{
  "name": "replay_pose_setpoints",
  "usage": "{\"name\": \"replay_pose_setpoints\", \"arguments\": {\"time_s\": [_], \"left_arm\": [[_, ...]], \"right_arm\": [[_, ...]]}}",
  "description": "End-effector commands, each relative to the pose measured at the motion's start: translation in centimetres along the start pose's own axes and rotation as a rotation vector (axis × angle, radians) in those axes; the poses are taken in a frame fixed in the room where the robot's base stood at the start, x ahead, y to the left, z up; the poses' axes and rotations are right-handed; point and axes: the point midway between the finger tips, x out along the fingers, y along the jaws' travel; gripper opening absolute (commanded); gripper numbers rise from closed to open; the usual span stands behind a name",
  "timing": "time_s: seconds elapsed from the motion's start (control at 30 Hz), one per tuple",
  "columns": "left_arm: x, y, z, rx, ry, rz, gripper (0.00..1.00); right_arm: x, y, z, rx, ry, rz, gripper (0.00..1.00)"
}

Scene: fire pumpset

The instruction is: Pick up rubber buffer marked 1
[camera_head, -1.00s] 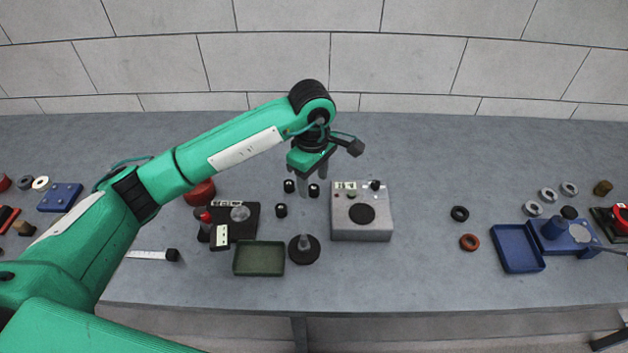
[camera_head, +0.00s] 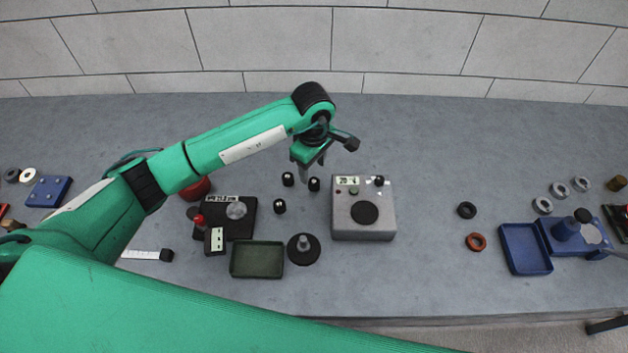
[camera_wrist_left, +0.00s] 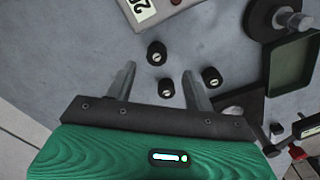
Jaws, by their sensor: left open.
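Three small black cylinders, the rubber buffers, stand on the grey bench in the head view: one at the left (camera_head: 288,180), one at the right (camera_head: 314,184) and one nearer me (camera_head: 280,206). They also show in the left wrist view as an upper one (camera_wrist_left: 157,53), a lower one (camera_wrist_left: 166,88) and a right one (camera_wrist_left: 211,77). Their tops carry small pale marks, too small to read, so I cannot tell which is marked 1. My left gripper (camera_wrist_left: 158,70) is open and empty, its fingers pointing down over the group. My right gripper is not in view.
A grey box with a black disc (camera_head: 365,234) stands right of the buffers. A dark green tray (camera_head: 257,273) and a black round base with a post (camera_head: 303,249) are nearer me. A black scale-like device (camera_head: 240,228) is at the left. The bench behind the buffers is clear.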

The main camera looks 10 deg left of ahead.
Motion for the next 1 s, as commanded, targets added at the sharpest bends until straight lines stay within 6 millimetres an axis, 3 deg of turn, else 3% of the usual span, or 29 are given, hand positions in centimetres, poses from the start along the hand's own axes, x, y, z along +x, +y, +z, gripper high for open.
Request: {"name": "replay_pose_setpoints", "arguments": {"time_s": [0.2,0.3,0.5,0.77,0.8,1.0], "left_arm": [[1.3,0.1,0.0,-0.002,-0.001,-0.003,0.53],[2.6,0.3,0.0,-0.002,-0.003,-0.003,0.53],[5.3,0.6,-0.1,-0.001,-0.001,0.000,0.53],[5.8,0.6,-0.2,-0.001,0.001,0.001,0.53],[5.8,0.6,-0.2,-0.001,0.001,0.001,0.51],[5.8,0.6,-0.2,-0.001,0.001,0.001,0.12]], "right_arm": [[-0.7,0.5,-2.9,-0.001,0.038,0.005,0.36],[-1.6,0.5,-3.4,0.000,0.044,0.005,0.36],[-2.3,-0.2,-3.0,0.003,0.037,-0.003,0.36],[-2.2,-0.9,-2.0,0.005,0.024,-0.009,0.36],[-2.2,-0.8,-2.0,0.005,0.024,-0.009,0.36],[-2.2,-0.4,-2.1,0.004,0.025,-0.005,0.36]]}}
